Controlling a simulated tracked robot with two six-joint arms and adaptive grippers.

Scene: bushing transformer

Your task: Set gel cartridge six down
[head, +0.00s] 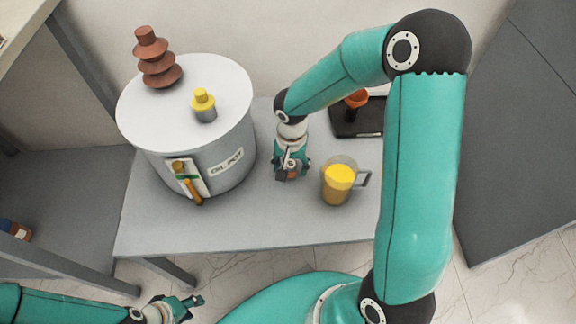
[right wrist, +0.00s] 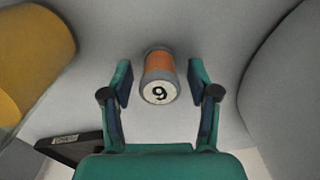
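The gel cartridge (right wrist: 160,76), orange with grey ends and a round white label, stands on the grey table top. Its digit reads like a 9 in the right wrist view, and could be a 6 seen upside down. My right gripper (right wrist: 160,82) is open around it, with a gap on each side between finger and cartridge. In the head view my right gripper (head: 291,174) is low over the table between the pot and the jug, mostly hiding the cartridge. My left gripper (head: 192,304) is at the bottom left, apparently open and empty, away from the table.
The white oil pot (head: 225,140) stands left of the right gripper, with a brown bushing (head: 158,62) on its lid. A jug of yellow liquid (head: 338,182) stands close to the right. A black tray (head: 345,122) lies behind. The table's front is clear.

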